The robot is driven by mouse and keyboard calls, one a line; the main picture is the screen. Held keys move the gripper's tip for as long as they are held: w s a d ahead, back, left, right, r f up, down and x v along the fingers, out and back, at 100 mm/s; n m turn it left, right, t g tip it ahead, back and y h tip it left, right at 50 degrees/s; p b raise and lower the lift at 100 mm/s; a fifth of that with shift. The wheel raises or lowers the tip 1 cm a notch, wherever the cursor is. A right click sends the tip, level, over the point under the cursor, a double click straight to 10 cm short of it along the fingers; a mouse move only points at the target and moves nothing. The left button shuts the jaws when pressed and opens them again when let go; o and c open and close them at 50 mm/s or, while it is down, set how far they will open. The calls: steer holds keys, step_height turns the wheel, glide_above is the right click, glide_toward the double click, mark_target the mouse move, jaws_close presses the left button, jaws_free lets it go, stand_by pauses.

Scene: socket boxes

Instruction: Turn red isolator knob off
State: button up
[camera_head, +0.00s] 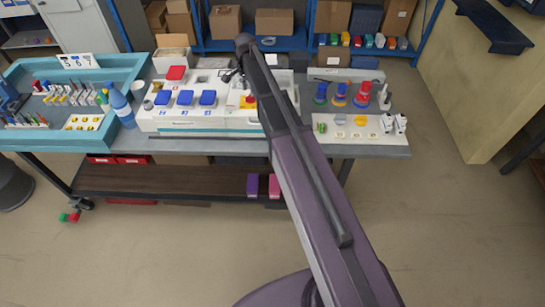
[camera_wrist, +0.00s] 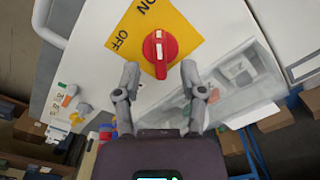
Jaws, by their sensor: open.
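The red isolator knob (camera_wrist: 160,48) sits on a yellow plate (camera_wrist: 188,22) marked ON and OFF in the wrist view. Its ridge with a white mark runs roughly up and down in that view, its upper end nearer the side of ON than OFF. In the head view the knob (camera_head: 249,99) shows small on the white socket box (camera_head: 212,124), beside my arm. My gripper (camera_wrist: 160,73) is open and empty. Its fingertips are spread to either side, near the knob's lower edge; I cannot tell whether they touch it.
Blue-lidded sockets (camera_head: 185,97) and a red-lidded one (camera_head: 176,73) are left of the knob. A blue tray (camera_head: 60,137) and blue bottle (camera_head: 121,106) stand further left. Coloured plugs (camera_head: 362,95) stand right of my arm. A clear cover (camera_wrist: 235,80) shows beside the knob.

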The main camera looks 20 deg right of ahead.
steer(key=shift+r+p, duration=5)
steer(key=shift+r, duration=0.35)
steer(key=s+f+n+b, duration=0.4)
steer(key=s+f+b, duration=0.2)
steer(key=s, duration=0.4)
steer(key=s+f+n+b, duration=0.4)
steer(key=s+f+b, duration=0.1)
steer(key=s, duration=0.5)
steer(key=s+f+n+b, duration=0.4)
steer(key=s+f+b, duration=0.2)
steer(key=s, duration=0.4)
steer(key=shift+d+f+n+b, duration=0.2)
steer(key=shift+f+n+b, duration=0.1)
steer(key=shift+s, duration=0.1)
step_height(320, 180, up, 18)
steer(key=m+p, duration=1.3)
steer(key=p, duration=0.5)
glide_above(249, 95)
steer(key=shift+w+d+f, duration=0.2)
steer(key=shift+w+d, duration=0.05)
steer(key=shift+f+b, duration=0.1)
steer(key=shift+b, duration=0.2)
step_height(249, 95, down, 14)
steer(key=b, duration=1.3)
steer(key=shift+r+b, duration=0.2)
steer(key=shift+b, duration=0.1)
